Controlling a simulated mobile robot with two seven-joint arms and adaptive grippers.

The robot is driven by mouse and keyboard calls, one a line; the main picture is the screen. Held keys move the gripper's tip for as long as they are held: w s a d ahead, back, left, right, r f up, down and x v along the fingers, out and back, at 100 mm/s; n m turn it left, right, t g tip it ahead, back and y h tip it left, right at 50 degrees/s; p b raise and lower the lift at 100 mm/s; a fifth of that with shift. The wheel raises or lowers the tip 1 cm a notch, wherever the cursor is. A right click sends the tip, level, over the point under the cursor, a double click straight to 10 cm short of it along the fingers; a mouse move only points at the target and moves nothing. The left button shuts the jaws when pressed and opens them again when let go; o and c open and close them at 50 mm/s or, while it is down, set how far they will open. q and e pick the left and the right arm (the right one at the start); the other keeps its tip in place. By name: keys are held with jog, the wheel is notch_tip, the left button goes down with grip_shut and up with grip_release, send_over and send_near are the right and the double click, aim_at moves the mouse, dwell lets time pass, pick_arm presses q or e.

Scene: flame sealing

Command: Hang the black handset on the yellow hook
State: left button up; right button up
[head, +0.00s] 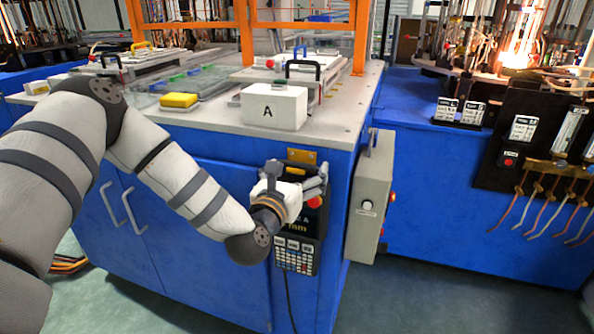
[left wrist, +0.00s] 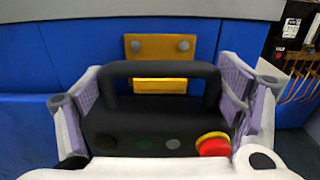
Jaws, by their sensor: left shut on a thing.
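The black handset (head: 297,257) has a keypad, a red button and a cable hanging down. It is upright at the front corner of the blue cabinet. My left gripper (head: 302,188) is shut on its upper part. In the left wrist view the fingers grip both sides of the handset (left wrist: 140,135), below its loop handle. The yellow hook (head: 301,156) is on the cabinet front just above. In that wrist view the hook's plate (left wrist: 160,45) shows above the handle bar and a yellow part shows through the loop. I cannot tell whether the handle rests on the hook.
A grey control box (head: 370,205) juts from the cabinet side, right of the handset. Open floor (head: 430,300) lies at the lower right.

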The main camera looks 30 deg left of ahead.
pick_arm(q)
jog(key=shift+r, duration=0.2)
jog(key=o, duration=1.8)
jog(key=shift+f, duration=0.1)
